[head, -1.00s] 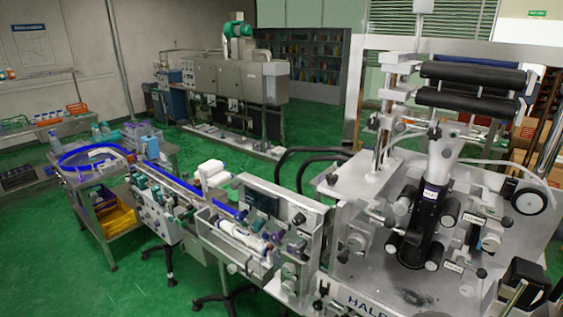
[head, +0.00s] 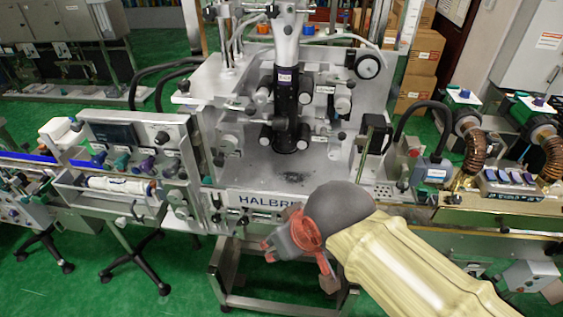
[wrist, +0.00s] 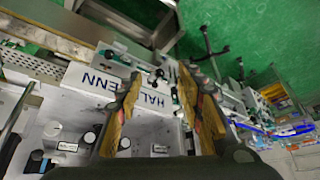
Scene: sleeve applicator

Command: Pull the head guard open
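The sleeve applicator machine (head: 205,125) stands ahead of me, with a grey metal face, rollers and a dark central column (head: 286,105). I cannot make out a clear guard panel in front of its head. A thin upright rod (head: 364,150) stands at the right of the deck. My gripper (head: 298,265) is in front of and below the lettered front edge (head: 262,202), apart from the machine. In the wrist view my gripper (wrist: 160,76) has its two fingers spread with nothing between them. The machine's lettered front (wrist: 115,84) shows there, turned, beyond the fingers.
A conveyor with a control box (head: 125,140) runs off to the left. At the right are a grey-blue box (head: 430,168) with a hose and copper coils (head: 470,145) on a bench. Cardboard boxes (head: 415,75) stand behind.

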